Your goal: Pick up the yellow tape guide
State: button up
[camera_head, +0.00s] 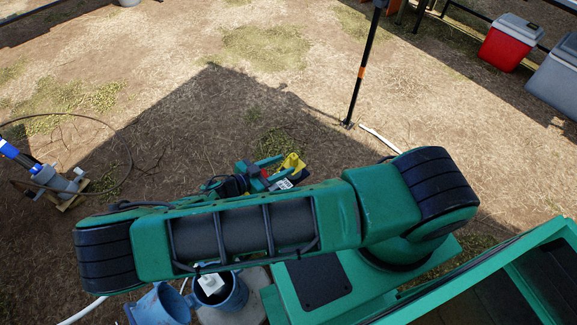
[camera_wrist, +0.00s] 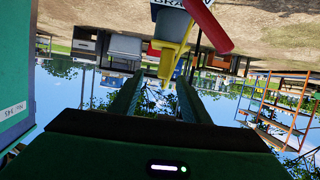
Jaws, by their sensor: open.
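The yellow tape guide (camera_head: 292,163) shows just past the middle of the head view, beside the end of my arm. In the wrist view the yellow tape guide (camera_wrist: 172,58) hangs down from the top, attached to or against a grey labelled part. My gripper (camera_wrist: 158,82) is open, its two green fingers pointing at the guide. The guide's lower end shows near the fingertips, roughly in line with the gap; I cannot tell if it is between them. In the head view my gripper (camera_head: 281,170) is partly hidden by my arm.
A red part (camera_wrist: 208,24) sits close beside the guide. A dark pole (camera_head: 362,70) stands beyond. Blue buckets (camera_head: 160,304) are at the lower left, a pump-like device (camera_head: 60,181) at far left, and a red cooler (camera_head: 508,44) at upper right. Open ground lies beyond the arm.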

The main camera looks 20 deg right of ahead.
jog(key=shift+f+t, duration=0.2)
jog(key=shift+t, duration=0.1)
jog(key=shift+w+d+f, duration=0.15)
jog(key=shift+d, duration=0.05)
jog(key=x, duration=1)
jog(key=shift+w, duration=0.15)
grip_shut()
